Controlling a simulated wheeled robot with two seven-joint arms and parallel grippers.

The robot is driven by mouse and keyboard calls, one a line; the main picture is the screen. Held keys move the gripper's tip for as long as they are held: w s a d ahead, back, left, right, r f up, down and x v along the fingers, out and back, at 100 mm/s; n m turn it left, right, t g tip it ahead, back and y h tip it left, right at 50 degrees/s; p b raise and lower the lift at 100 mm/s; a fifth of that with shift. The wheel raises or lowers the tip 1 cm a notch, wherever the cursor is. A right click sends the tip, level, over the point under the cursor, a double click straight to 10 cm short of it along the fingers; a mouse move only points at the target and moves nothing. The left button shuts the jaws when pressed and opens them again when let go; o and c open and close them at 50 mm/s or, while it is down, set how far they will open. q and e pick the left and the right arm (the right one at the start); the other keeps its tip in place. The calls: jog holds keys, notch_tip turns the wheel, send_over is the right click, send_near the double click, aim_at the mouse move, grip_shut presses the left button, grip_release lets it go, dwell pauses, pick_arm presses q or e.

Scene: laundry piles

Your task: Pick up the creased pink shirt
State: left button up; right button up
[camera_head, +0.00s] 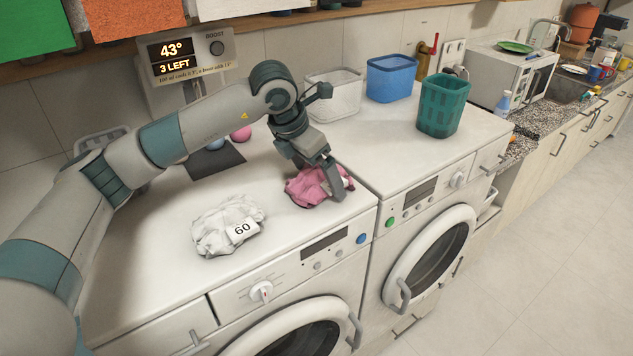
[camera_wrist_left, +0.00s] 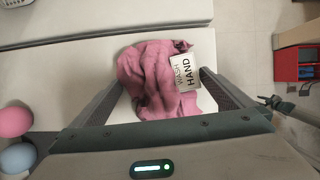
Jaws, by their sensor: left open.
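The creased pink shirt (camera_head: 308,187) lies crumpled on top of the left washing machine, near its right edge. In the left wrist view the pink shirt (camera_wrist_left: 150,80) lies between my two fingers, with a white tag (camera_wrist_left: 184,73) reading "HAND WASH". My left gripper (camera_head: 335,185) is open, pointing down at the shirt, with a finger at its right side. In the left wrist view the left gripper (camera_wrist_left: 157,105) has its fingers apart on either side of the cloth. I cannot tell whether they touch it. My right gripper is not in view.
A crumpled white cloth tagged "60" (camera_head: 225,228) lies left of the shirt. A pink ball (camera_head: 241,133) and a blue ball (camera_head: 216,143) are behind. White (camera_head: 335,90), blue (camera_head: 391,78) and green (camera_head: 441,104) baskets stand toward the back right. The front of the machine top is clear.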

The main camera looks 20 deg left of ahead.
pick_arm(q)
jog(key=c, duration=1)
jog(key=shift+c, duration=0.2)
jog(key=shift+r, duration=0.15)
jog(key=shift+w+r+b, duration=0.1)
jog(key=shift+r+b, duration=0.4)
jog(key=shift+b, duration=0.2)
jog(key=r, duration=0.1)
jog(key=r+b, duration=0.1)
jog(key=d+r+b, duration=0.1)
jog(key=shift+s, duration=0.4)
jog(key=s+d+r+b, duration=0.5)
jog(key=s+d+r, duration=0.1)
jog(key=d, duration=0.2)
jog(key=shift+d+r, duration=0.25)
jog(key=shift+r, duration=0.15)
jog(key=shift+s, duration=0.1)
